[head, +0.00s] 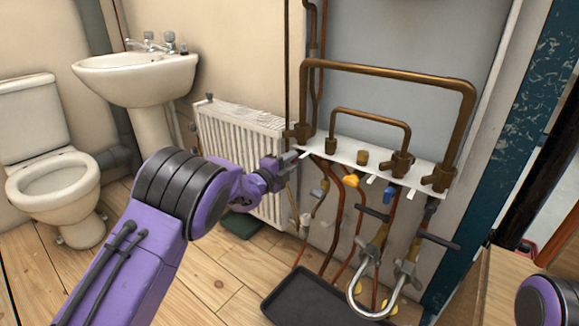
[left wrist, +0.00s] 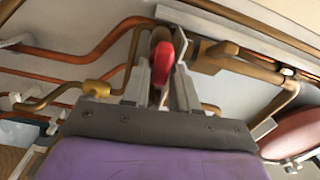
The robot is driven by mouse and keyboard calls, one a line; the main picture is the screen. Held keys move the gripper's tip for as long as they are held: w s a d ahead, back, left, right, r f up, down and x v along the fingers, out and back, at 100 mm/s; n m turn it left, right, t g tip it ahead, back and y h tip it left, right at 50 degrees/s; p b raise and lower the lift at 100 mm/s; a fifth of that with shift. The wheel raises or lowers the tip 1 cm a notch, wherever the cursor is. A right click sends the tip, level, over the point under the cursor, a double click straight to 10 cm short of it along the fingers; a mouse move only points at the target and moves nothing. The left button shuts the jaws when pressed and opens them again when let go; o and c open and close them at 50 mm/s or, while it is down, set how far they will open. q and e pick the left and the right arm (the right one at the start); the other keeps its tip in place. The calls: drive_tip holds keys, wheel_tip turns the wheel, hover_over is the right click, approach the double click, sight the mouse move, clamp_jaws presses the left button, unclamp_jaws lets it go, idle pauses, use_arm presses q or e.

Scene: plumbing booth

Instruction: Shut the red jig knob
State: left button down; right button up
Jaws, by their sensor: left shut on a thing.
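The red jig knob (left wrist: 163,64) shows in the left wrist view between the two grey fingers of my left gripper (left wrist: 164,82). The fingers are shut on it, one on each side. In the head view my left gripper (head: 289,160) reaches the left end of the white jig shelf (head: 345,154), below the brass fitting there. The red knob is hidden behind the gripper in that view. My right gripper is out of view.
Copper pipes (head: 390,73) arch above the shelf. A yellow knob (head: 351,180) and a blue knob (head: 388,194) hang below it. A white radiator (head: 240,130) stands behind my left arm. A dark tray (head: 310,297) lies on the floor below.

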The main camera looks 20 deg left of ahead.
use_arm(q)
drive_tip(key=shift+a+m+b, duration=0.1)
drive_tip(key=shift+m+b, duration=0.2)
drive_tip(key=shift+m, duration=0.3)
drive_tip(key=c, duration=1.1)
unclamp_jaws()
drive_tip(key=shift+o, duration=0.2)
drive_tip(key=shift+s, duration=0.1)
drive_tip(key=p+v, duration=0.2)
drive_tip(key=v, duration=0.8)
drive_tip(key=shift+s, duration=0.15)
